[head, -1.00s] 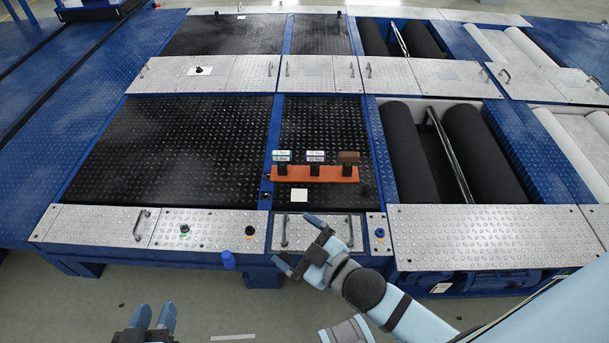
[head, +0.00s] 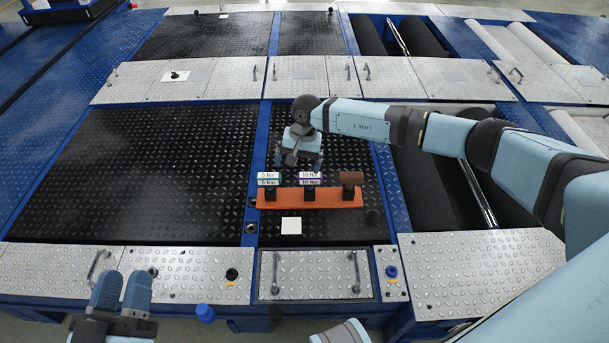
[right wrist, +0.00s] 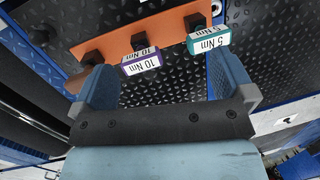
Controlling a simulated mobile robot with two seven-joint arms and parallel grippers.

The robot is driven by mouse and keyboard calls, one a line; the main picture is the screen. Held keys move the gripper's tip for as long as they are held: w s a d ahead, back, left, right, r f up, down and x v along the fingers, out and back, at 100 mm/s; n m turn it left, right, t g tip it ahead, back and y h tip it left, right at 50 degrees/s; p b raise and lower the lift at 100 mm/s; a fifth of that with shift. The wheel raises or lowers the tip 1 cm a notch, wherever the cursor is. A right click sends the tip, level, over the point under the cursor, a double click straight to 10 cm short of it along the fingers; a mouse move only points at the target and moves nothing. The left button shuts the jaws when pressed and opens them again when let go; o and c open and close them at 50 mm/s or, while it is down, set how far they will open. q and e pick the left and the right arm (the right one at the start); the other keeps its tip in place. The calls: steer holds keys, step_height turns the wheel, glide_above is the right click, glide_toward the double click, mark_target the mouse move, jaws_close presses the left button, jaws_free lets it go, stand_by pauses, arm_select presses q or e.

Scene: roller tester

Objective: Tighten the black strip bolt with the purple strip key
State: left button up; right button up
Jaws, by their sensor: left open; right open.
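The purple strip key (head: 310,180), labelled 10 Nm, stands in the middle of an orange rack (head: 335,196). It also shows in the right wrist view (right wrist: 142,62), beyond and between the fingers, nearer the left one. My right gripper (head: 299,161) is open and empty, just behind the rack in the head view. My left gripper (head: 122,280) is open and empty at the lower left, by the front edge. Dark bolt heads sit on the front panel (head: 190,285), one (head: 232,274) above a yellow strip; I cannot make out a black strip.
A teal-labelled 5 Nm key (head: 268,179) and a brown-topped key (head: 350,178) flank the purple one on the rack. A blue bolt (head: 391,271) is at the front right. Dark rollers (head: 440,180) lie right of the rack, under my right arm.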

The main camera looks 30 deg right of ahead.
steer(key=w+d+r+n+h, duration=0.1)
steer(key=w+d+h, duration=0.15)
steer(key=d, duration=0.25)
steer(key=b, duration=0.3)
glide_above(310, 174)
step_height(310, 174, down, 7)
steer(key=shift+s+a, duration=0.1)
steer(key=shift+a, duration=0.05)
steer(key=shift+f, duration=0.55)
step_height(310, 174, down, 5)
steer(key=shift+f+b, duration=0.1)
steer(key=shift+b, duration=0.9)
arm_select(q)
step_height(310, 174, down, 6)
steer(key=g, duration=0.2)
steer(key=shift+w+d+f+m, duration=0.15)
steer(key=shift+w+d+m, duration=0.15)
steer(key=shift+w+d, duration=0.15)
arm_select(e)
steer(key=c, duration=0.9)
steer(key=shift+r, duration=0.2)
